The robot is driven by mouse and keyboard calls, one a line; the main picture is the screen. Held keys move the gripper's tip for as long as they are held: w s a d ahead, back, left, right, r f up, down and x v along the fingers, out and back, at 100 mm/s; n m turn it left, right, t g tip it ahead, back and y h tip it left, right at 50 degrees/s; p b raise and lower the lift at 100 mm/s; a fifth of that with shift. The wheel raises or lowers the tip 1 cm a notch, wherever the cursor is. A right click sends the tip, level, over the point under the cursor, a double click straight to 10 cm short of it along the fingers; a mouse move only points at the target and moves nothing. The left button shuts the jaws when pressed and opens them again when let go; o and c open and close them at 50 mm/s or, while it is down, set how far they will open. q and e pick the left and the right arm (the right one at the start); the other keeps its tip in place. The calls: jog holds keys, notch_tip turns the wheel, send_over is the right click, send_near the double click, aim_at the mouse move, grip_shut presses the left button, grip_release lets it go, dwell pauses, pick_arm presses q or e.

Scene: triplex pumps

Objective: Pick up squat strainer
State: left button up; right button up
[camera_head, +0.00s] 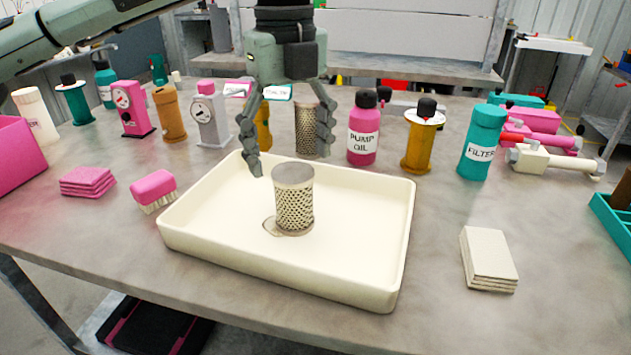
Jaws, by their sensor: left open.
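A squat metal strainer (294,205), a perforated grey cylinder with a flat top, stands upright in a cream tray (395,265). A small wet-looking patch shows at its foot. My left gripper (289,160) points down over the back of the tray. It is open and empty, with its fingertips spread above and behind the strainer, apart from it. A second perforated cylinder (308,132) stands on the table behind the tray, seen between the fingers and partly hidden by them. My right gripper is not in view.
Behind the tray stand a pink pump oil bottle (363,130), a teal filter bottle (482,140) and several pump parts. A pink brush (153,188) and pink cloths (88,181) lie left. Cream pads (488,260) lie right. The table's front right is clear.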

aim_at(292, 172)
pick_arm(q)
jog(key=shift+w+d+f, duration=0.1)
jog(key=shift+d, duration=0.05)
jog(key=shift+f, duration=1.45)
notch_tip(292, 172, down, 5)
jog(key=shift+r+p, duration=0.15)
jog(key=shift+p, duration=0.35)
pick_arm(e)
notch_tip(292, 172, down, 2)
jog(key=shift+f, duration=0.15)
pick_arm(q)
jog(key=shift+c, duration=0.5)
jog(key=shift+r, duration=0.1)
jog(key=c, duration=1.2)
